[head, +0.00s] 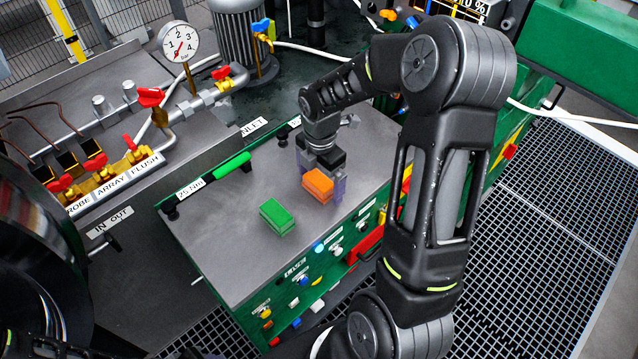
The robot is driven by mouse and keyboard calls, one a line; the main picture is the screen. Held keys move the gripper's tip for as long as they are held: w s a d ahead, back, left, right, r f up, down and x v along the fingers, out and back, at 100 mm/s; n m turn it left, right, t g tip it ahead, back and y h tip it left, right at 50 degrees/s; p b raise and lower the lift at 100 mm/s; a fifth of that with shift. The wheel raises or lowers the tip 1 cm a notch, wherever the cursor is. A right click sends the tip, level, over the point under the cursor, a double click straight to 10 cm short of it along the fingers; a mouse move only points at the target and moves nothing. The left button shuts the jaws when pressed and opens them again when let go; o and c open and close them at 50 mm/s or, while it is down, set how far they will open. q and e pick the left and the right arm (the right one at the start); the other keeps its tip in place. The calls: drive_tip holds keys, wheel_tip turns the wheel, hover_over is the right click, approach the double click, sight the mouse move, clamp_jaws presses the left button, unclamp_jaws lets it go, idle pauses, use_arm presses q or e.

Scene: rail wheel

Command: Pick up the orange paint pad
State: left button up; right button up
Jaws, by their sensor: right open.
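The orange paint pad (317,186) is a small block on the grey top of the green cabinet (240,265), near its front right part. My right gripper (322,184) points down at the orange pad, with its fingers open around or beside it. My left gripper does not show.
A green-handled torque wrench (233,164) lies along the back edge of the cabinet top. Behind it are a pressure gauge (179,43) and red-handled valves (97,160). The cabinet front carries knobs and buttons. The front left of the top is clear.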

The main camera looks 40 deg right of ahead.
sight(320, 179)
drive_tip(key=shift+c, duration=0.2)
drive_tip(key=c, duration=1.4)
drive_tip(key=shift+c, duration=0.2)
wheel_tip(320, 179, up, 10)
drive_tip(key=shift+r+b, duration=0.1)
drive_tip(key=shift+b, duration=0.3)
